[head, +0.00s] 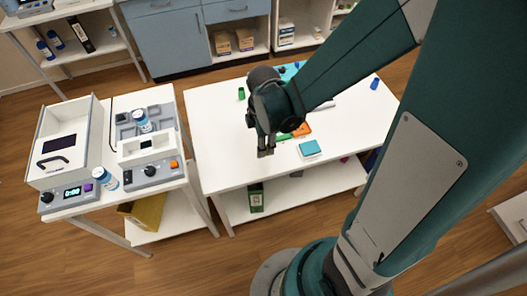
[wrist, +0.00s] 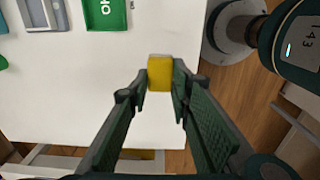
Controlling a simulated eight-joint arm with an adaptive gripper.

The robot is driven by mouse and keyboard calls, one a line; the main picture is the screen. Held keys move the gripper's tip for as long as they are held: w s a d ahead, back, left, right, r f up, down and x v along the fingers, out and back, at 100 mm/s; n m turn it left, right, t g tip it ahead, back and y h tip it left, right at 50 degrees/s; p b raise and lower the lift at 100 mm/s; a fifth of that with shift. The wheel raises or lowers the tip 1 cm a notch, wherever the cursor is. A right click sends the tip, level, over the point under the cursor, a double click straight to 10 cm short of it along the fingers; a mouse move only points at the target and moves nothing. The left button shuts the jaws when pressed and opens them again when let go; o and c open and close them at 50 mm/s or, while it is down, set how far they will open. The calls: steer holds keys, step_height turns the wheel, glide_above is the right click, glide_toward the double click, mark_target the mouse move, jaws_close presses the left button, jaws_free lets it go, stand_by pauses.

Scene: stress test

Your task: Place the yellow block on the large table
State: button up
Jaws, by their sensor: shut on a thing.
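My gripper (head: 265,153) hangs over the large white table (head: 222,128), towards its front edge. In the wrist view the yellow block (wrist: 160,74) sits between the fingertips of my gripper (wrist: 161,76), with a finger against each side. The block shows over the white top of the large table (wrist: 75,105), near a corner where the wood floor begins. I cannot tell the gap between block and table. In the head view the block cannot be made out at the fingertips.
A teal box (head: 309,148) and an orange item (head: 302,130) lie right of my gripper. A green box (wrist: 105,14) and a grey tray (wrist: 42,14) lie at the wrist view's upper left. A smaller bench (head: 76,208) with devices stands left. The table's front left is clear.

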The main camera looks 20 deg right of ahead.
steer(key=shift+f, duration=0.1)
steer(key=shift+f+b, duration=0.5)
steer(key=shift+f, duration=1.5)
steer(key=shift+f, duration=0.1)
steer(key=o, duration=0.8)
steer(key=shift+r, duration=0.2)
steer(key=shift+r+p, duration=1.3)
steer(key=shift+r, duration=4.65)
steer(key=shift+r, duration=0.1)
